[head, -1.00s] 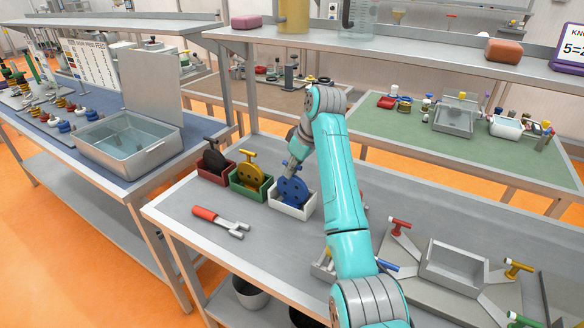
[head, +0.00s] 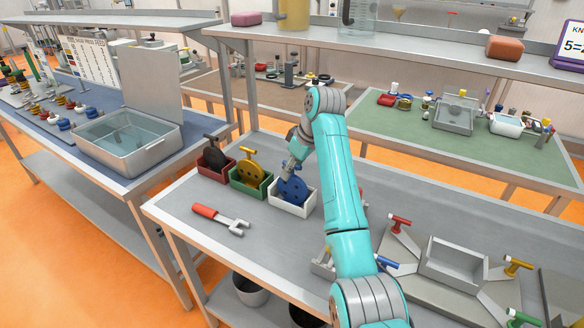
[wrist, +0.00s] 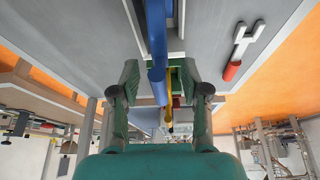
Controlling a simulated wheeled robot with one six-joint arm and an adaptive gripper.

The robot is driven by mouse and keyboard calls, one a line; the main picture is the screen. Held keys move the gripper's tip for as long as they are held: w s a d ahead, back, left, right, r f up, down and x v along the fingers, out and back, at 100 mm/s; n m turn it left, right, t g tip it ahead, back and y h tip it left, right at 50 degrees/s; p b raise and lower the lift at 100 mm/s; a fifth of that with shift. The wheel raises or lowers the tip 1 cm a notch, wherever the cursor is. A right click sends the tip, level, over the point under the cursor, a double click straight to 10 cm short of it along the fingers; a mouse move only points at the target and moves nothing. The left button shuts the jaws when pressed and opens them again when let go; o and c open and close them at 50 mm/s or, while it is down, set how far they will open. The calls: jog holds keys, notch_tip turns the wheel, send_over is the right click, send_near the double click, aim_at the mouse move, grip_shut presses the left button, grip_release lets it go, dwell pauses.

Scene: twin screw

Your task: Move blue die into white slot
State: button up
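The blue die (head: 296,189) is a round plate standing upright in the white slot (head: 293,209), a small open box at the right end of a row. Its lower edge is hidden by the box's front wall. My gripper (head: 289,171) is at the die's upper left side. In the wrist view my gripper (wrist: 159,78) has its two fingers apart, with the blue die (wrist: 157,50) edge-on between them and a visible gap on each side. The die's handle is not clearly visible in the head view.
A green box (head: 248,186) with a yellow die (head: 252,171) and a red box (head: 212,173) with a black die (head: 213,157) stand left of the white one. A red-handled fork tool (head: 221,219) lies in front. A press with coloured handles (head: 452,263) is at right.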

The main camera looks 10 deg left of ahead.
jog(key=shift+f, duration=0.1)
jog(key=shift+v, duration=3.85)
jog(key=shift+a, duration=0.1)
